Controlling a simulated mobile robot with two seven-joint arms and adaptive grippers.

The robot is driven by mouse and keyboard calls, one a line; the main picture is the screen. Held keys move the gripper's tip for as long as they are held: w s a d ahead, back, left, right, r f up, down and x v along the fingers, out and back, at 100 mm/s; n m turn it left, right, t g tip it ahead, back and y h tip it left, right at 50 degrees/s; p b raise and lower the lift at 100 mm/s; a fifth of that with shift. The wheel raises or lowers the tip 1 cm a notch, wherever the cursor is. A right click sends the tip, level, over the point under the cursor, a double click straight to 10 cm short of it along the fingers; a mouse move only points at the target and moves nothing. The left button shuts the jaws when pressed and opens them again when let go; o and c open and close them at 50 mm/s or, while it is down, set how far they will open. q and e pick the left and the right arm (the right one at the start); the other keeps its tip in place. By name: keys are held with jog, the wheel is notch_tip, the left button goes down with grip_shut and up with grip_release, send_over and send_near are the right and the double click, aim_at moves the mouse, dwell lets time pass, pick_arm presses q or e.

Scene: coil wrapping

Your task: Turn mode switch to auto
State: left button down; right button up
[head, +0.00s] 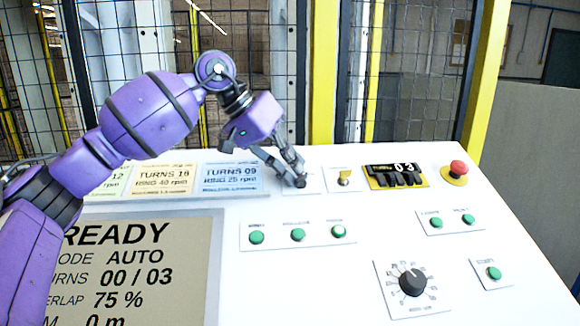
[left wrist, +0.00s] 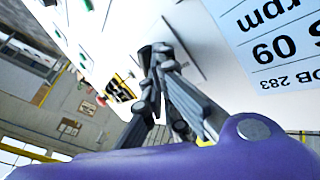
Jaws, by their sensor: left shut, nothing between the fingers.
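My left gripper (head: 299,181) is shut, with its fingertips down at a pale plate on the white console, right of the blue card. In the left wrist view the closed fingers (left wrist: 156,52) point at the white panel. The display (head: 135,265) reads READY, MODE AUTO, TURNS 00 / 03. A small brass-coloured key-like switch (head: 344,178) sits on its own plate just right of the fingertips. My right gripper is not in view.
Green buttons (head: 297,235) and a black dial (head: 412,281) lie nearer. A blue card (head: 234,176) is left of the fingertips. Wire mesh fencing with a yellow post (head: 324,70) rises behind the console.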

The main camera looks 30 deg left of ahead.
pick_arm(q)
jog(key=shift+s, duration=0.1)
jog(key=shift+s+f+b, duration=0.3)
jog(key=shift+s+b, duration=0.05)
jog(key=shift+s, duration=0.25)
jog(key=shift+s+a+r, duration=0.15)
jog(key=v, duration=1.2)
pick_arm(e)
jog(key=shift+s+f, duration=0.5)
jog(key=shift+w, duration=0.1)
